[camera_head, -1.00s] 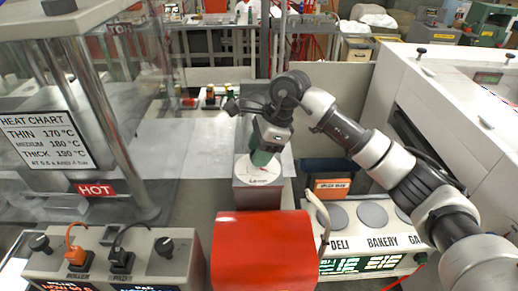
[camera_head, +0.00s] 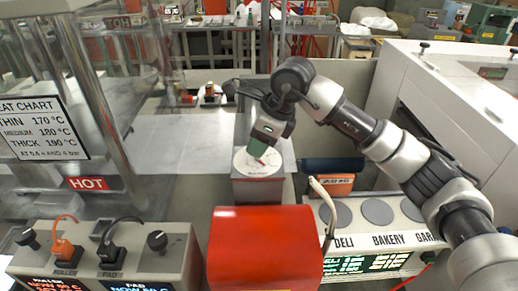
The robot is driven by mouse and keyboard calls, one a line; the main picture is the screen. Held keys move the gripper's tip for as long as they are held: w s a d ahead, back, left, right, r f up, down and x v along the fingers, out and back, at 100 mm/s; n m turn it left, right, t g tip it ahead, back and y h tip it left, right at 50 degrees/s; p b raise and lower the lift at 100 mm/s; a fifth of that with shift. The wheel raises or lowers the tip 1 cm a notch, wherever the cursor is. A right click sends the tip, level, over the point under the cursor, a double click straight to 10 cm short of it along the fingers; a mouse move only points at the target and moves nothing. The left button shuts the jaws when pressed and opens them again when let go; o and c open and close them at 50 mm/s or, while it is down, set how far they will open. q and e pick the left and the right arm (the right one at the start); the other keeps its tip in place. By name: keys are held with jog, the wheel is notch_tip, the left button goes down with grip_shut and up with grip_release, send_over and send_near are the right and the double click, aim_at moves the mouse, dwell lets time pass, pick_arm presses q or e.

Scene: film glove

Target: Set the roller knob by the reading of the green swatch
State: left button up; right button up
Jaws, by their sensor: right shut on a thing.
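My right gripper (camera_head: 268,134) is shut on the green swatch (camera_head: 257,147). It holds it over the round white dial face (camera_head: 245,165) of a grey gauge; whether swatch and gauge touch, I cannot tell. A red pointer shows on the dial, but its reading is too small to tell. A black knob (camera_head: 27,237) is at the left of the grey control box (camera_head: 185,262), beside an orange plug labelled ROLLER (camera_head: 65,252). A second black knob (camera_head: 157,240) is at the right, beside the black PAD plug (camera_head: 110,254). My left gripper is not in view.
A heat chart (camera_head: 40,130) reads THIN 170, MEDIUM 180, THICK 190 °C. A HOT sign (camera_head: 87,184) is below it. A red hood (camera_head: 264,250) stands in front of the gauge. A DELI/BAKERY panel (camera_head: 365,240) with grey discs is at right. Bare worktop lies left of the gauge.

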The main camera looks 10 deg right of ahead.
jog(key=m+t+h+b, duration=0.1)
jog(key=m+b, duration=0.2)
jog(key=shift+f+m, duration=0.15)
jog(key=shift+m, duration=0.15)
jog(key=shift+r+m+t+h+b, duration=0.2)
jog(key=shift+m+t+h+b, duration=0.3)
jog(key=shift+m+b, duration=1.1)
jog(key=shift+m, duration=0.3)
jog(key=o, duration=0.9)
jog(key=shift+s, duration=0.1)
jog(key=b+v, duration=0.1)
jog(key=v, duration=0.9)
jog(key=shift+s+r, duration=0.1)
jog(key=shift+r, duration=0.3)
jog(key=shift+r, duration=0.1)
